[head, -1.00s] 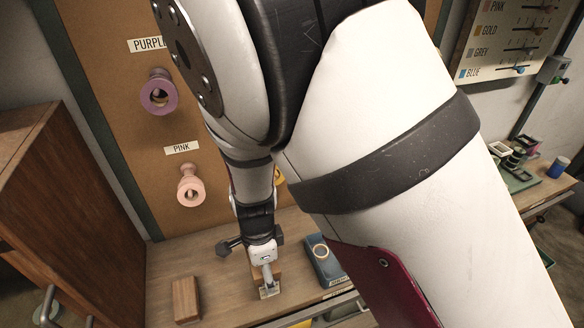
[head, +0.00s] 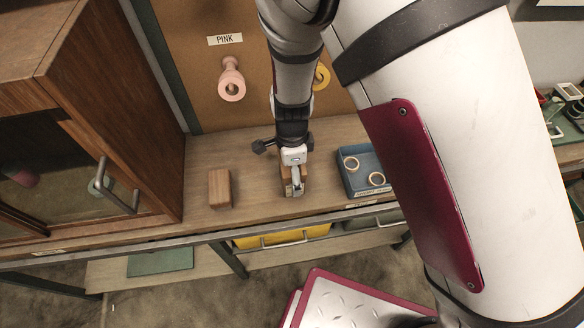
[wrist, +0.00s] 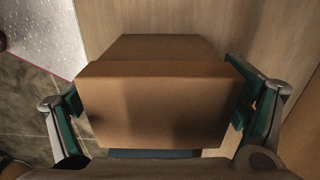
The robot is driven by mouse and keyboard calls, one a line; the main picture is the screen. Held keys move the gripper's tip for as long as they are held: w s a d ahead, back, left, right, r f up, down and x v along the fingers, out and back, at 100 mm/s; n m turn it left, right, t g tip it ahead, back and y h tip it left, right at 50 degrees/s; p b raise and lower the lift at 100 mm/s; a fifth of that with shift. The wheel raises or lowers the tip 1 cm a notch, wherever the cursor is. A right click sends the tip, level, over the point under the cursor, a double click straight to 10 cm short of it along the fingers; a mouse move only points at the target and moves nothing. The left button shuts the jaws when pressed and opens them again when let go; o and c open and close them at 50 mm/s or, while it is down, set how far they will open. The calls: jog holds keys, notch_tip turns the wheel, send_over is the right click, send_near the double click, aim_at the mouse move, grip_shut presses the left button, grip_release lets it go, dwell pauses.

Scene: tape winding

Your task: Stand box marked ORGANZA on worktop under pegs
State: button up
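A brown box (wrist: 155,105) fills the middle of the wrist view, between my two fingers. The fingers press against its left and right sides. In the head view my gripper (head: 294,187) is low at the worktop (head: 245,160), below the pegs, and mostly hides the box. I cannot read any marking on the box, and cannot tell whether its base touches the worktop. The pink peg spool (head: 231,82) hangs on the board above and left of my gripper. A yellow spool (head: 322,77) is partly hidden behind my arm.
A plain brown block (head: 219,188) stands left of my gripper. A blue tray (head: 352,184) with rings is to the right. A wooden cabinet (head: 110,95) bounds the left side. A yellow bin (head: 275,238) hangs under the front edge. Worktop between block and cabinet is clear.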

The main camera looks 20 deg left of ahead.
notch_tip(320, 180, up, 12)
jog(key=shift+r+p, duration=0.15)
jog(key=shift+p, duration=0.2)
jog(key=w+d+r+n+t+y, duration=0.15)
jog(key=d+r+n, duration=0.35)
jog(key=d+r, duration=1.2)
jog(key=s+d+r+n+t, duration=0.2)
jog(key=s+d+r+n, duration=0.1)
jog(key=s+d, duration=0.3)
jog(key=s+d+r+n+t+h, duration=0.1)
jog(key=s+d+r+n, duration=0.2)
jog(key=d, duration=0.8)
jog(key=s+r, duration=0.2)
jog(key=s, duration=0.1)
jog(key=shift+s+d+n+t, duration=0.2)
jog(key=shift+s+n+t, duration=0.1)
jog(key=shift+t, duration=0.05)
jog(key=shift+h, duration=0.25)
